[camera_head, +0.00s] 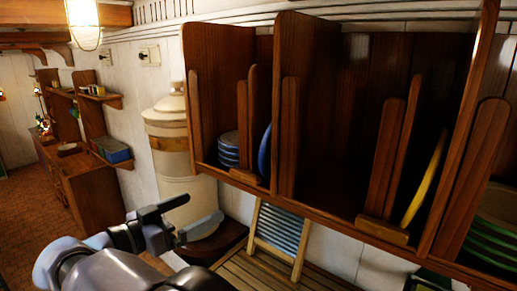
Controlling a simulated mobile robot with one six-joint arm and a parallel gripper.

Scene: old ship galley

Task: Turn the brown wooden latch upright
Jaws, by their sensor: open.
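A brown wooden rack (330,130) hangs on the wall and fills the right half of the view. Several brown wooden slats with rounded tops stand in it, such as one at the left end (195,118), one in the middle (288,140) and a pair farther right (388,150). They look roughly upright. My gripper (186,218) is at the lower left, below and left of the rack. Its dark fingers are apart, with nothing seen between them, and it touches no slat.
A white cylindrical container (168,130) is behind my gripper. A slatted wooden surface (245,274) lies below. Open floor (25,215) is at the left.

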